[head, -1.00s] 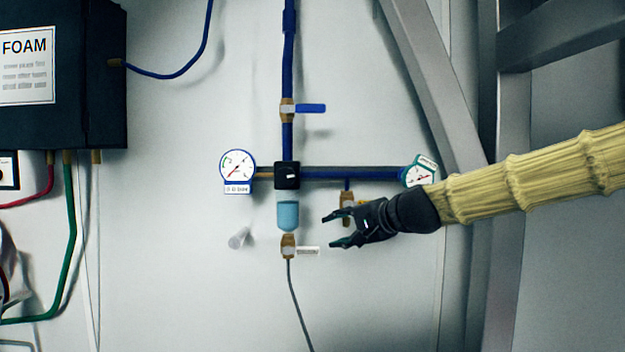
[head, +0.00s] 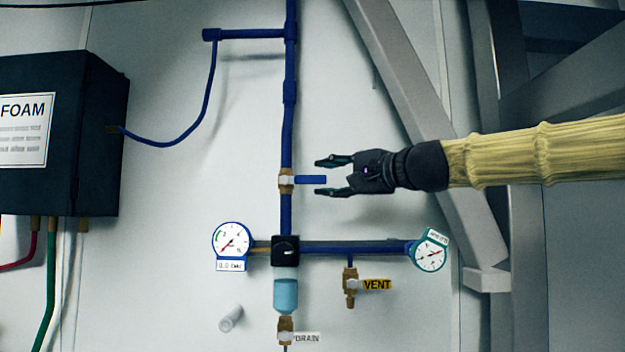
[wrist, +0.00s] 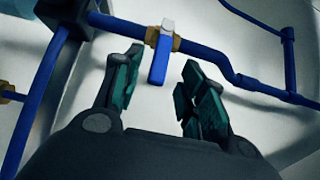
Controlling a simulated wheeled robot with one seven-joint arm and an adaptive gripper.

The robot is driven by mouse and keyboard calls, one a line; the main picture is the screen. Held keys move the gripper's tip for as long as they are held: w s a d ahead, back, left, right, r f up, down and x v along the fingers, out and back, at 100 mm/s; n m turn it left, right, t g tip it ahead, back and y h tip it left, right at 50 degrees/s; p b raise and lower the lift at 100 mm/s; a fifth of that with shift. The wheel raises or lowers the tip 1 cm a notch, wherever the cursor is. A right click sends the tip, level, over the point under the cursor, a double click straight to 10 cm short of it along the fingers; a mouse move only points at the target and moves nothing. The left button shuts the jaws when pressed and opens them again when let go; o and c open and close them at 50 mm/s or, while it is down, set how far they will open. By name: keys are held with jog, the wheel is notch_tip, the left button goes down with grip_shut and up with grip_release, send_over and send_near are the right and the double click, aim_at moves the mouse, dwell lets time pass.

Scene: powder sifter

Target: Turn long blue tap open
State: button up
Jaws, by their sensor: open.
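The long blue tap (head: 311,180) is a flat blue handle on a brass valve (head: 286,181) in the vertical blue pipe. The handle points right, square to the pipe. It also shows in the wrist view (wrist: 160,60), pointing toward my gripper. My gripper (head: 333,176) is open, coming from the right. In the head view its fingertips lie above and below the handle's free end. In the wrist view (wrist: 163,62) the handle's end lies between the two fingertips, with gaps on both sides, and I see no contact.
Below are a horizontal blue pipe (head: 345,247), a left gauge (head: 232,241), a right gauge (head: 430,252), a VENT valve (head: 350,286) and a DRAIN valve (head: 286,330). The FOAM box (head: 100,140) is at left. A grey slanted beam (head: 430,110) stands behind my arm.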

aim_at(316, 179)
jog(key=shift+p+x, duration=0.35)
jog(key=shift+x, duration=2.45)
jog(key=shift+c, duration=0.2)
grip_shut()
